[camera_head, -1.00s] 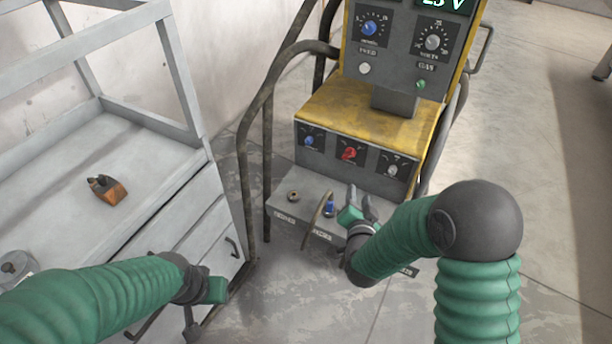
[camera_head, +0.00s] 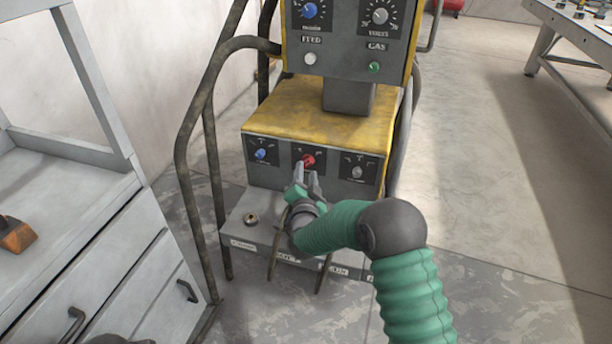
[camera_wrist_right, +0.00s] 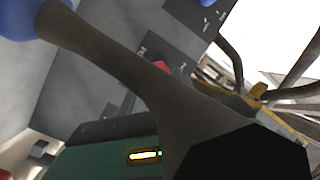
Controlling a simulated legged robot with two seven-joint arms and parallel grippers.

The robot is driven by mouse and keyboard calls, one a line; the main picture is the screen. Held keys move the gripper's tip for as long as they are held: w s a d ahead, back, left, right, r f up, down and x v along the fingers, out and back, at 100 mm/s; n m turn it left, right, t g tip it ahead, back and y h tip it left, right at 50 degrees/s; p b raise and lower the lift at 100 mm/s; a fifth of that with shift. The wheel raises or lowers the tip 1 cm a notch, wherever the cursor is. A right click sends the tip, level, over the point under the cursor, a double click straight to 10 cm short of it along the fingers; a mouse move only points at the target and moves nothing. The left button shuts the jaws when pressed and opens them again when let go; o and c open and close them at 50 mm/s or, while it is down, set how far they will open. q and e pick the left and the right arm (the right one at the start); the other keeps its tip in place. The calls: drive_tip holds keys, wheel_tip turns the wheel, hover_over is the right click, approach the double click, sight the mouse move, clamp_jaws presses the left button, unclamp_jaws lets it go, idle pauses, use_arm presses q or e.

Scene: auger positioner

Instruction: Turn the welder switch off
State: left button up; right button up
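The welder (camera_head: 345,125) is a yellow and dark grey machine in the middle of the head view. Its lower front panel has a blue knob (camera_head: 261,154), a red switch knob (camera_head: 308,160) and a grey knob (camera_head: 357,172). My right gripper (camera_head: 306,177) is just below and in front of the red knob, with its two fingers apart and nothing between them. I cannot tell whether it touches the knob. In the right wrist view, a large dark finger crosses the picture, and a red patch (camera_wrist_right: 161,66) shows partly behind it.
A grey metal cabinet (camera_head: 100,250) with drawers stands at left, with an orange-brown block (camera_head: 16,235) on top. Bent frame tubes (camera_head: 190,150) flank the welder. Cables hang at the lower shelf (camera_head: 240,230). A table (camera_head: 580,35) stands far right. The floor at right is clear.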

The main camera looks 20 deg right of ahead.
sight(307, 162)
drive_tip(key=shift+x, duration=1.2)
clamp_jaws()
